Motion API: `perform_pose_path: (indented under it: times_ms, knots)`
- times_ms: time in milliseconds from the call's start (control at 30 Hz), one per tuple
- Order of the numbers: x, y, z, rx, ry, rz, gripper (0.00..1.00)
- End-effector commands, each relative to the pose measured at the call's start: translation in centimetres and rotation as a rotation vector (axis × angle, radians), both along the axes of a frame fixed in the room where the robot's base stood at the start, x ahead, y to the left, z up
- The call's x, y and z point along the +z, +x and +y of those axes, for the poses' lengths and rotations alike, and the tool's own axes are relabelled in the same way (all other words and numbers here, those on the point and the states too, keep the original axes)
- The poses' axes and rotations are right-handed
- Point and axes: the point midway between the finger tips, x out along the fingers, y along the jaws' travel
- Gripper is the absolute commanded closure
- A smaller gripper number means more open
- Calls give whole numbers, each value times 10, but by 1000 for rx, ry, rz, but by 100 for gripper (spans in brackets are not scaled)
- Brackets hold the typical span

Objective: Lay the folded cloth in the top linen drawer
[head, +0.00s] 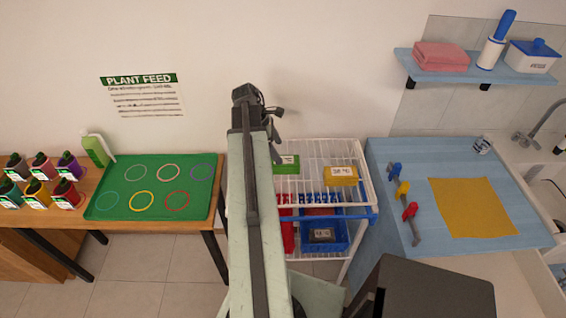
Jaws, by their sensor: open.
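A folded pink cloth (441,56) lies on the left part of the blue wall shelf (480,78) at the upper right. A flat yellow cloth (473,207) is spread on the blue worktop at the right. My gripper (274,118) is at the far end of my raised arm, above and behind the wire rack, with nothing visible in it. It is open and well to the left of both cloths. I cannot make out the top linen drawer in this view.
A white wire rack (367,187) with bins stands in the middle.

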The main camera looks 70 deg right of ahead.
Motion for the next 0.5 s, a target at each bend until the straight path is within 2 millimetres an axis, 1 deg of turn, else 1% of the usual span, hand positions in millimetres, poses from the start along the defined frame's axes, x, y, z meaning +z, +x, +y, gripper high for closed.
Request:
perform_pose_path:
  times_ms: [200,367,467,500]
  knots:
    - [-27,-7,-2,0,0,-1,16]
    - [-27,-8,-3,1,0,-1,16]
    - [-39,-10,-4,0,-1,-1,16]
    - [-45,-12,-5,0,-1,-1,16]
